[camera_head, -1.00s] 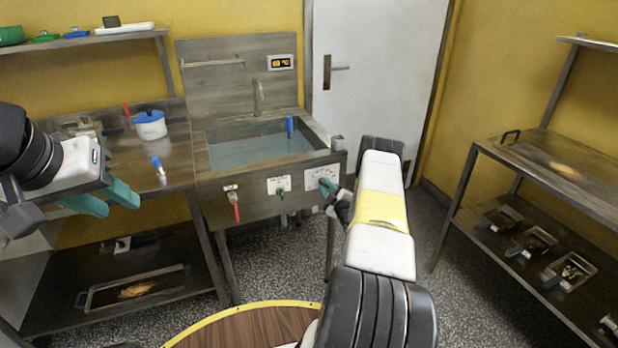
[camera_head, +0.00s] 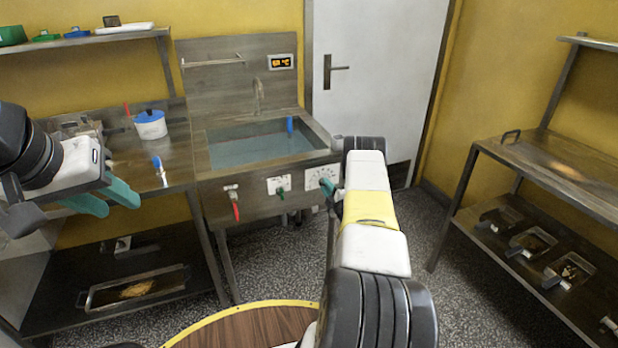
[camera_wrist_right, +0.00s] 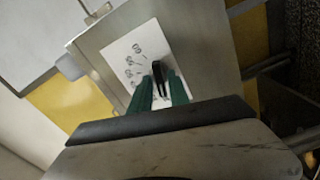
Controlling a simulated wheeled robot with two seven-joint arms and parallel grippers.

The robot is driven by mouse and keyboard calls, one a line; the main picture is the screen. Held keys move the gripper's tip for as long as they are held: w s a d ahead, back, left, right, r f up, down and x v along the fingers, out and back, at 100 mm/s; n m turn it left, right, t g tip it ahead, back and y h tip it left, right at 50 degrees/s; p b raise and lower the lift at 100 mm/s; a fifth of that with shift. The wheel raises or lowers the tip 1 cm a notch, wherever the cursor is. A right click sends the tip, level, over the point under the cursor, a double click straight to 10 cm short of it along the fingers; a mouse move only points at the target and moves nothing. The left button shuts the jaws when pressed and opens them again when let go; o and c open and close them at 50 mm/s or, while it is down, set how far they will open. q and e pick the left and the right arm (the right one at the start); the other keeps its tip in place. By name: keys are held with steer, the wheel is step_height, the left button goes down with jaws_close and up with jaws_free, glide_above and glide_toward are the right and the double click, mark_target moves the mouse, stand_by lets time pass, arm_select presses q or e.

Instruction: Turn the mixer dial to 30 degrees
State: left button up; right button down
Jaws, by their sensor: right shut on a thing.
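The mixer dial's white scale plate (camera_head: 316,177) is on the sink front, at its right end. In the right wrist view the plate (camera_wrist_right: 124,50) shows printed marks and numbers too small to read. The dark dial knob (camera_wrist_right: 159,70) sits between the green fingers of my right gripper (camera_wrist_right: 161,84), which is shut on it. In the head view my right gripper (camera_head: 329,188) is at the plate and my arm partly hides it. The dial's angle cannot be read. My left gripper (camera_head: 104,199) is open and empty, in front of the left table.
The sink (camera_head: 258,150) holds water and a blue item. A blue-lidded pot (camera_head: 150,124) stands on the left table. A door (camera_head: 375,80) is behind; a shelf rack (camera_head: 545,190) stands right.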

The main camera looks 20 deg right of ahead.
steer(key=shift+w+r, duration=0.15)
steer(key=shift+r, duration=0.05)
steer(key=c, duration=1.5)
jaws_free()
steer(key=shift+f, duration=0.1)
steer(key=shift+f, duration=0.1)
steer(key=s, duration=0.7)
steer(key=shift+s+d, duration=0.1)
steer(key=shift+s, duration=0.3)
